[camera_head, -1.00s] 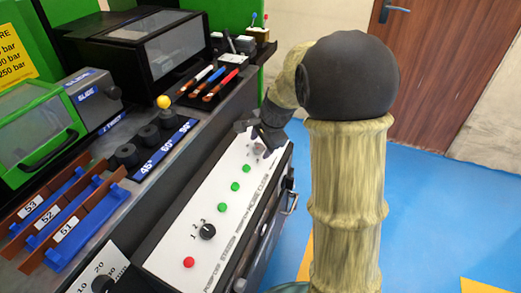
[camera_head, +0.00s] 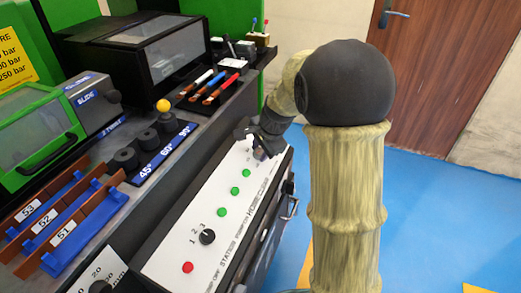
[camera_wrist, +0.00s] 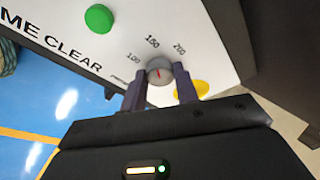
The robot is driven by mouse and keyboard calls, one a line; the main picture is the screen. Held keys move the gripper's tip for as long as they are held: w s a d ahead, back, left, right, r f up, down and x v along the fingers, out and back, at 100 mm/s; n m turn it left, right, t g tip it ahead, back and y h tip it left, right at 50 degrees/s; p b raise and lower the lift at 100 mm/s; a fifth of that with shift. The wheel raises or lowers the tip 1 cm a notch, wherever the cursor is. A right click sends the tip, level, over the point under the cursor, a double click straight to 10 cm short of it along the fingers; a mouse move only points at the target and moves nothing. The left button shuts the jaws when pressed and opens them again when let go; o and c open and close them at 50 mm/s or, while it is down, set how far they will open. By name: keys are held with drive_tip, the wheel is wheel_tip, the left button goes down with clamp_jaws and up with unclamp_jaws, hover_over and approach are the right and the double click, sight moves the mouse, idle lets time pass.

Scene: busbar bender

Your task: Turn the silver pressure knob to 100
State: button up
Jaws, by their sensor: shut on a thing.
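The silver pressure knob (camera_wrist: 160,72) shows in the wrist view on the white control panel (camera_wrist: 190,25). A scale with 100, 150 and 200 curves around it. A red mark on the knob points up, slightly left, near 150. My gripper (camera_wrist: 161,88) has one finger on each side of the knob and is shut on it. In the head view my gripper (camera_head: 262,140) is at the far end of the panel and largely hides the knob.
Green buttons (camera_head: 234,190), a black selector knob (camera_head: 207,237) and a red button (camera_head: 187,267) line the panel. A yellow part (camera_wrist: 192,88) lies just right of the knob. Black cylinders (camera_head: 147,138) and a pen tray (camera_head: 212,88) stand on the bench left of the panel.

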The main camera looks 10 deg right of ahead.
drive_tip(key=shift+f+n+b, duration=0.1)
drive_tip(key=shift+n+b, duration=0.2)
drive_tip(key=n+b, duration=0.1)
drive_tip(key=n+t+b, duration=0.1)
drive_tip(key=n+b, duration=0.1)
drive_tip(key=shift+d+f+n+y, duration=0.15)
drive_tip(key=shift+f+n+y, duration=0.05)
drive_tip(key=shift+n+y, duration=0.1)
drive_tip(key=n+b, duration=0.2)
drive_tip(key=b, duration=0.1)
drive_tip(key=shift+s+n+t+y, duration=0.1)
drive_tip(key=shift+n+t+y, duration=0.2)
drive_tip(key=shift+n, duration=0.1)
drive_tip(key=n+b, duration=0.3)
drive_tip(key=shift+y, duration=0.3)
drive_tip(key=shift+r+n+y+b, duration=0.2)
drive_tip(key=shift+n+y+b, duration=0.1)
drive_tip(key=shift+n+b, duration=0.4)
drive_tip(key=o, duration=1)
